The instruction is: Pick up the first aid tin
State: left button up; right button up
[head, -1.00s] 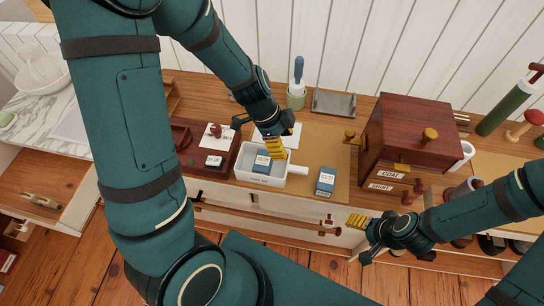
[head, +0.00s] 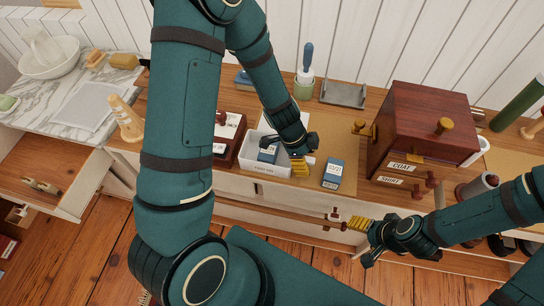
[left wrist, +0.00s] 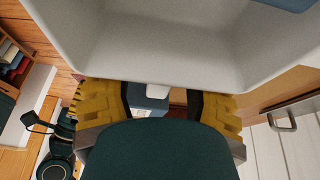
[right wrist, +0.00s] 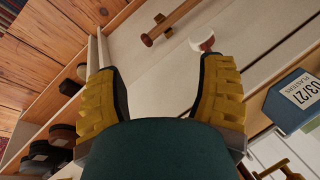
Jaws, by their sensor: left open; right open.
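The first aid tin appears to be the open white box (head: 258,188) with a small front label, on the wooden counter in the head view. A blue labelled carton (head: 268,154) sits inside it. My left gripper (head: 303,166) is at the tin's right end, where it hides the handle. In the left wrist view, the tin's pale wall (left wrist: 160,45) fills the top. The open yellow fingers (left wrist: 160,105) stand either side of a short white piece, perhaps the handle; contact cannot be told. My right gripper (head: 358,224) is open and empty before the counter front.
A blue plasters carton (head: 333,173) stands just right of the left gripper; it also shows in the right wrist view (right wrist: 297,98). A dark red wooden cabinet (head: 425,130) with knobs stands further right.

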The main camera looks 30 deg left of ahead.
pick_arm(q)
jog(key=shift+d+f, duration=0.1)
grip_shut()
dwell(0.4)
